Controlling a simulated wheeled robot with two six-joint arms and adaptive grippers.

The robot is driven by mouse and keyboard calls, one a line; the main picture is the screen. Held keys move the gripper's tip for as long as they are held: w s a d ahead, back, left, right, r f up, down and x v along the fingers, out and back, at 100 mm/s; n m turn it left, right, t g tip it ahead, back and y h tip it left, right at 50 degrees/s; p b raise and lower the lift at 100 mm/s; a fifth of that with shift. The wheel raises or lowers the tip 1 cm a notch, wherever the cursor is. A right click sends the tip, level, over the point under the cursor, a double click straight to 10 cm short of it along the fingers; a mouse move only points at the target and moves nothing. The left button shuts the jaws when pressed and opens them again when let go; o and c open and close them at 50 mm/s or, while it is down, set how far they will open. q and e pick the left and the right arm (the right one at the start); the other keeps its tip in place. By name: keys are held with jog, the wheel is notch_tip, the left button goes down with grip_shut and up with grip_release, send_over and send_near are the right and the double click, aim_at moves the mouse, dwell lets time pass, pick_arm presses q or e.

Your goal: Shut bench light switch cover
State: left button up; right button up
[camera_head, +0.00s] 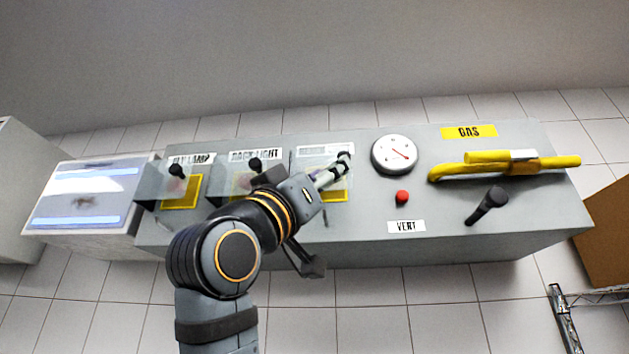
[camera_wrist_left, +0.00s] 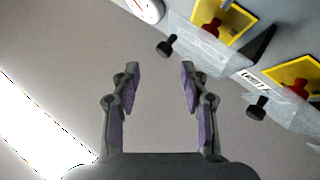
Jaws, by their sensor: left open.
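The bench light switch is the third yellow plate (camera_head: 338,196), nearest the gauge; my arm partly hides it and its label. In the left wrist view its plate (camera_wrist_left: 222,18) bears a red switch. Its clear cover (camera_wrist_left: 202,48), with a black knob (camera_wrist_left: 167,45), appears raised off the plate. My left gripper (camera_head: 343,164) is over this switch area in the head view. In the left wrist view my left gripper (camera_wrist_left: 160,76) is open and empty, with the knob beyond the fingertips, apart from them. My right gripper is not in view.
Two similar covered switches stand left: the fly lamp plate (camera_head: 180,193) and the back light one, its label (camera_head: 256,154) showing. Right are a round gauge (camera_head: 394,154), a red button (camera_head: 402,197), a black lever (camera_head: 488,204) and a yellow gas handle (camera_head: 500,165).

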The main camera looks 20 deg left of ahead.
pick_arm(q)
jog(key=v, duration=0.4)
jog(key=shift+s+a, duration=0.1)
jog(key=shift+s, duration=0.05)
